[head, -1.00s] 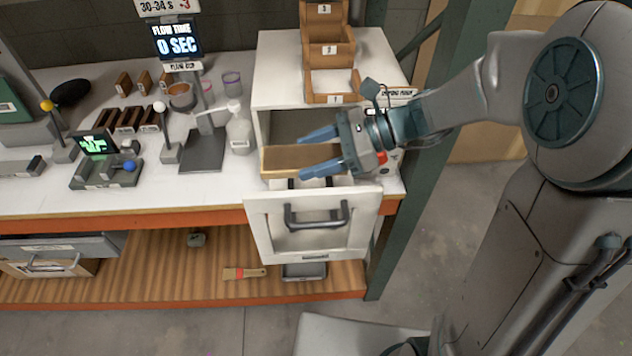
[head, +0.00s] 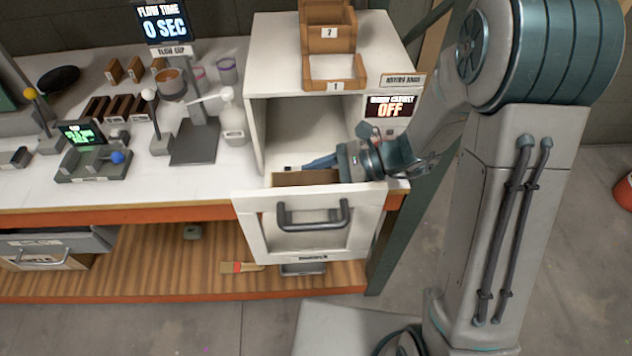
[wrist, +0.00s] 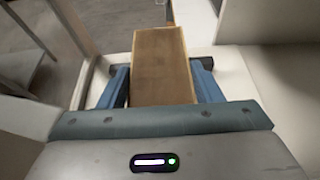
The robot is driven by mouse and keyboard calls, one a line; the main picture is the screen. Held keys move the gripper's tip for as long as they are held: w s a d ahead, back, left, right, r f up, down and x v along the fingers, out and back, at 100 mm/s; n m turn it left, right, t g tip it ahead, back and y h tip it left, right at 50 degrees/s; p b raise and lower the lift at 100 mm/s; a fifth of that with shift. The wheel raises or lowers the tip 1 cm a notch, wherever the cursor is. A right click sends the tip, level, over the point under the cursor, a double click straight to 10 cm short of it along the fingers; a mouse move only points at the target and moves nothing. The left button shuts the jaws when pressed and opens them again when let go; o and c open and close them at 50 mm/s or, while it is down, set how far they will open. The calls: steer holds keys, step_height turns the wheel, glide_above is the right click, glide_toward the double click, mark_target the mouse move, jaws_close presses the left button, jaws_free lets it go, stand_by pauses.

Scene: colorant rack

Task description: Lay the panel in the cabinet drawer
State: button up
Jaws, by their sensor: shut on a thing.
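The brown wooden panel (wrist: 160,68) lies between the two blue fingers of my gripper (wrist: 163,85) in the wrist view, and the gripper is shut on it. In the head view the panel (head: 305,178) shows partly, down inside the pulled-out drawer behind its front. My gripper (head: 318,165) reaches in from the right, just above the drawer. The white cabinet drawer (head: 255,235) is open, with a dark grey handle on its front. The cabinet (head: 268,80) stands behind it with its opening exposed. Whether the panel touches the drawer floor is hidden.
Stacked wooden trays (head: 335,75) stand on the cabinet top. A sign reading OFF (head: 390,108) is on the cabinet's right side. A white bottle (head: 233,125) and a cup stand (head: 195,140) are on the bench to the left, close to the cabinet.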

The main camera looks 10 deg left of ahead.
steer(key=shift+f, duration=0.6)
steer(key=shift+f, duration=0.2)
steer(key=o, duration=1)
